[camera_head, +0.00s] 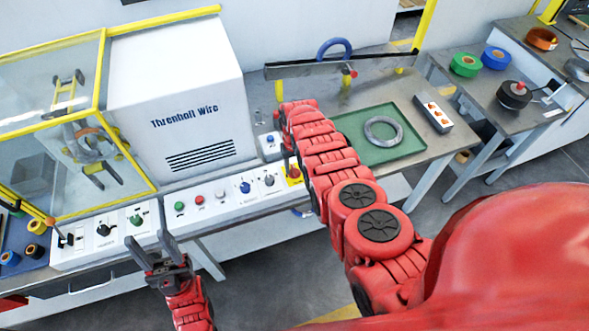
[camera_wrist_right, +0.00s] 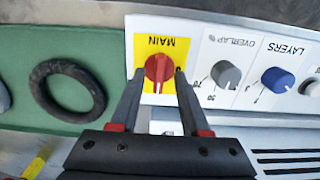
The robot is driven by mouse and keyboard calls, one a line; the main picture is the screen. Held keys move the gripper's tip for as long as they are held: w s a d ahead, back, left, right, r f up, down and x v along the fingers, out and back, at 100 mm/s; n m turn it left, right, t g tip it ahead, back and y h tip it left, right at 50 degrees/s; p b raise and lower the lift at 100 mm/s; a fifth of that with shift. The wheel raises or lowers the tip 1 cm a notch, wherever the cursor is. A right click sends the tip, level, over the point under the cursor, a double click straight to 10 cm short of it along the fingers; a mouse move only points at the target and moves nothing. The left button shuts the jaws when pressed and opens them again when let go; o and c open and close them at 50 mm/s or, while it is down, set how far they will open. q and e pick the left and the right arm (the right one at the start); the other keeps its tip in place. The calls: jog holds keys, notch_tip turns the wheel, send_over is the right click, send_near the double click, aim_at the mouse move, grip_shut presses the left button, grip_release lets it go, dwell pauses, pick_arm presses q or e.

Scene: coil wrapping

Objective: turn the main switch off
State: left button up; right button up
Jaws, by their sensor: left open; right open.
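The main switch (camera_wrist_right: 158,70) is a red round knob on a yellow plate marked MAIN, upside down in the right wrist view. My right gripper (camera_wrist_right: 157,76) is open, with one fingertip on each side of the red knob. I cannot tell whether the fingertips touch it. My left gripper (camera_head: 149,243) is open and empty, over the front edge of the control panel at the left.
The white panel (camera_head: 220,200) carries several other knobs and buttons, including a grey overlap knob (camera_wrist_right: 226,74) and a blue layers knob (camera_wrist_right: 277,80) near the switch. A green tray (camera_head: 398,152) holds a grey coil (camera_head: 383,131). The Threnholt Wire machine (camera_head: 180,90) stands behind the panel.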

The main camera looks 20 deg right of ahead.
jog(key=shift+f, duration=0.1)
jog(key=shift+c, duration=0.2)
grip_shut()
